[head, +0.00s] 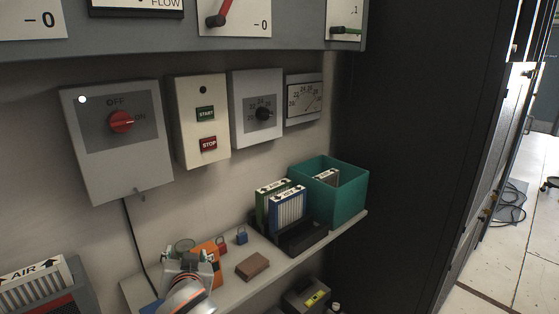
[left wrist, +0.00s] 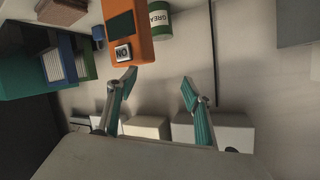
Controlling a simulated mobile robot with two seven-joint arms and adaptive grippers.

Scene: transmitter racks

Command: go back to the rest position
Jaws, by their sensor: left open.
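My left gripper (head: 190,258) is over the left part of the shelf in the head view, with its arm coming in from the bottom. In the left wrist view its two teal fingers (left wrist: 158,82) are spread apart with nothing between them. An orange device (left wrist: 128,30) with a dark panel and a small white label lies beyond the fingertips, apart from them. A green and white grease can (left wrist: 159,20) stands beside it. In the head view the gripper partly hides the orange device (head: 210,248). My right gripper is in neither view.
The shelf (head: 238,292) also holds a brown block (head: 252,266), small padlocks, filters in a black rack (head: 303,240) and a teal bin (head: 346,197). Above are a red-knob switch box (head: 97,172), a start/stop box (head: 189,142) and dials. A dark cabinet (head: 420,130) stands right.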

